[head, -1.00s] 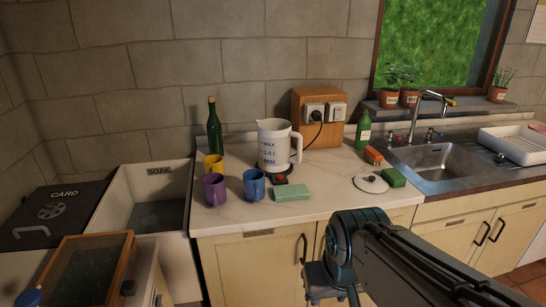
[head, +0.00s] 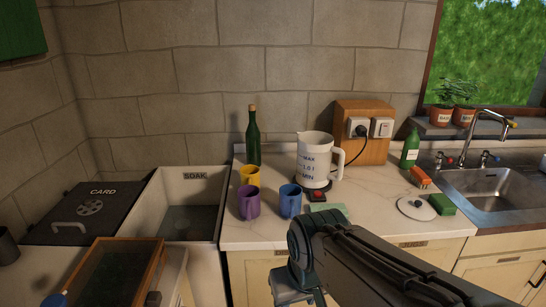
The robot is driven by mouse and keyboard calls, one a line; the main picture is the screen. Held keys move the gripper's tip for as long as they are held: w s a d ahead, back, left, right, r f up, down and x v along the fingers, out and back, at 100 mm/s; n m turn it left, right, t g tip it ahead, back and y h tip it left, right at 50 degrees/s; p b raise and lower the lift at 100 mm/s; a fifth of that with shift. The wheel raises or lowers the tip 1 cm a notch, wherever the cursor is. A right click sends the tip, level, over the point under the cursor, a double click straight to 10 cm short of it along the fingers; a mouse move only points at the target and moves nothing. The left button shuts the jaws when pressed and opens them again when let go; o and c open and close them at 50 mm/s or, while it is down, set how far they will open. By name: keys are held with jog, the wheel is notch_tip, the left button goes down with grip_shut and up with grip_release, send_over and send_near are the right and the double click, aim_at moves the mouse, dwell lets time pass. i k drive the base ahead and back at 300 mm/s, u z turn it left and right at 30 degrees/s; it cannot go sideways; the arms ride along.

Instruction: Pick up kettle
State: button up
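The kettle (head: 312,163) is a white jug with blue MAX and MIN marks and a handle on its right side. It stands upright on the pale counter (head: 370,212), on a small dark base with a red switch (head: 317,196). My arm reaches in from the lower right, in front of the counter. My gripper (head: 298,292) is at the bottom of the picture, nearer to me than the kettle and well apart from it. Its fingers are cut off or hidden, so I cannot tell whether they are open.
A yellow mug (head: 249,175), a purple mug (head: 248,202) and a blue mug (head: 290,201) stand left of the kettle. A green bottle (head: 253,140) is behind them. A wooden socket box (head: 362,112) is behind right. The soak basin (head: 190,188) is left.

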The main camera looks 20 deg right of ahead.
aim_at(316, 149)
jog(key=z, duration=0.3)
jog(key=i, duration=0.95)
jog(key=z, duration=0.7)
